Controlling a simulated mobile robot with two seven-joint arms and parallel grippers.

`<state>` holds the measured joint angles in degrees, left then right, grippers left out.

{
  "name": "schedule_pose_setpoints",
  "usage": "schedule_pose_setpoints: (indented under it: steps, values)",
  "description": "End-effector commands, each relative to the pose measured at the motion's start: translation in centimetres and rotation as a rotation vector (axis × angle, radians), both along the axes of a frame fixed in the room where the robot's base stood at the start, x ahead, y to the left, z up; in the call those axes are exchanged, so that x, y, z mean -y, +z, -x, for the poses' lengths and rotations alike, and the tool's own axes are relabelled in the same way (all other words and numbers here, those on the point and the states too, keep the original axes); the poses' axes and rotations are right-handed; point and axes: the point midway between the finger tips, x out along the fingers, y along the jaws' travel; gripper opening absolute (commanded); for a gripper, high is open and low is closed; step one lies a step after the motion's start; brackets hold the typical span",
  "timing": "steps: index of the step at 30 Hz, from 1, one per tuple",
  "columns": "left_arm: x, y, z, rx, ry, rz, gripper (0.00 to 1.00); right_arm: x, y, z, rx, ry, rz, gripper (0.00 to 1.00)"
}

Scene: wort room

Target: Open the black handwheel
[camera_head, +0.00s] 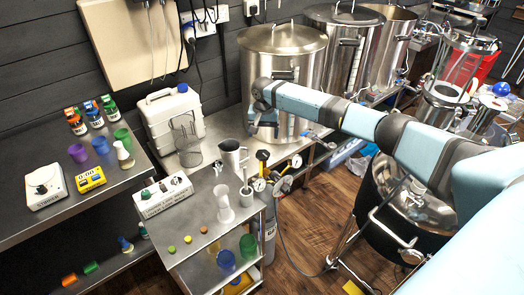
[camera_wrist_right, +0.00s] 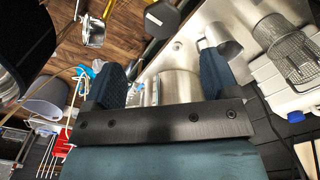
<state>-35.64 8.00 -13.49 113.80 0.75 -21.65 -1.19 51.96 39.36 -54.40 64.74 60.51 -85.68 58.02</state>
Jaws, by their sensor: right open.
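A small black round part (camera_head: 262,155), which looks like the black handwheel, sits on the yellow and black valve fittings above the grey gas cylinder (camera_head: 269,225). Its exact shape is too small to tell. A dark disc (camera_wrist_right: 161,18) at the top of the right wrist view may be the same part. My right gripper (camera_head: 264,112) is beside the front of the lidded steel kettle, above and apart from the valve. In the right wrist view its two fingers (camera_wrist_right: 164,80) are spread with nothing gripped between them. My left gripper is not in view.
The lidded steel kettle (camera_head: 283,45) stands behind my right gripper. Pressure gauges (camera_head: 259,184) crowd the valve. A steel cart (camera_head: 190,262) with cups stands to its left, near a steel jug (camera_head: 232,158), wire basket (camera_head: 186,140) and white canister (camera_head: 170,115). Wooden floor (camera_head: 310,215) is open to the right.

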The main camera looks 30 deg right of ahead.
Motion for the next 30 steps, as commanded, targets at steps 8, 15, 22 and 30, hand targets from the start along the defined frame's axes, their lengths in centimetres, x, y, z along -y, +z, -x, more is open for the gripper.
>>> schedule_pose_setpoints:
  steps: [8,15,22,30]
  values:
    - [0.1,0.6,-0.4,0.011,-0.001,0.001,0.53,-0.1,-6.0,0.0,-0.002,0.001,0.001,0.81]
    - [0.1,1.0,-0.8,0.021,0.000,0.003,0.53,-0.1,-9.0,0.0,-0.001,0.001,-0.001,0.81]
    - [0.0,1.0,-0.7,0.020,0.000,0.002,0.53,-0.1,-9.7,0.0,0.000,0.001,0.000,0.81]
    - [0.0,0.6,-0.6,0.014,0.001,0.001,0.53,0.0,-9.7,0.0,0.000,0.002,0.000,0.56]
